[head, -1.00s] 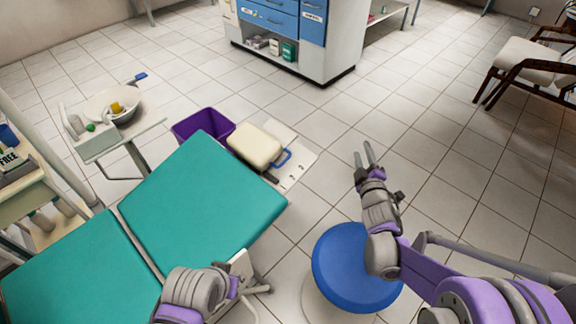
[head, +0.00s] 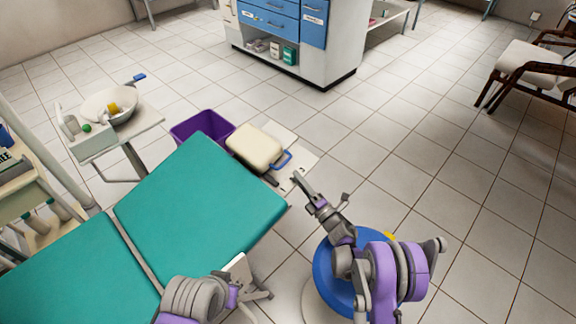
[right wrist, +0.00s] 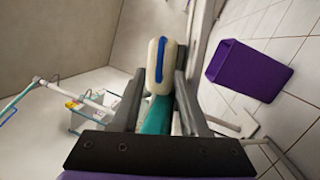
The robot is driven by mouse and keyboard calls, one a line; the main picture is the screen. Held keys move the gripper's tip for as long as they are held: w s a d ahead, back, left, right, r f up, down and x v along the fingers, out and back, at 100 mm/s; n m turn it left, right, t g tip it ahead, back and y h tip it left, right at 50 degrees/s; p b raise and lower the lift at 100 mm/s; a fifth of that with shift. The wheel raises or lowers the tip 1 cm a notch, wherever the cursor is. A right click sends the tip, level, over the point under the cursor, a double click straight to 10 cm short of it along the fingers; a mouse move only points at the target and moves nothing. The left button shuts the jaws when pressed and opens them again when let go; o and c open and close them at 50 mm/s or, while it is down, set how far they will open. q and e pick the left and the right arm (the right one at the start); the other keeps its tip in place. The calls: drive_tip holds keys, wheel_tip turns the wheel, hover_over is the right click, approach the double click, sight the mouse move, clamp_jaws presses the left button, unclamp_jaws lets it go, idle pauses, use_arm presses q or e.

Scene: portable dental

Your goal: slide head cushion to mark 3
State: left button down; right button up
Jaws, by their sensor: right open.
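The head cushion (head: 255,147) is a cream pad with a blue handle (head: 282,160) on its right side. It lies on a pale plate with small holes (head: 300,160) beyond the end of the teal chair. My right gripper (head: 297,180) is open and empty, just short of the handle and apart from it. In the right wrist view the cushion (right wrist: 154,68) shows end-on with its blue handle upright, beyond and between the open fingers (right wrist: 157,95). My left arm is at the bottom of the head view; its jaws are not clear. Mark numbers are not readable.
The teal dental chair (head: 200,200) fills the lower left. A blue stool (head: 330,275) is under my right arm. A basin stand (head: 110,105) is at the left. Floor right of the plate is clear.

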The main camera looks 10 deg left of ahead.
drive_tip(key=x, duration=0.7)
drive_tip(key=shift+d, duration=0.1)
clamp_jaws()
idle(1.2)
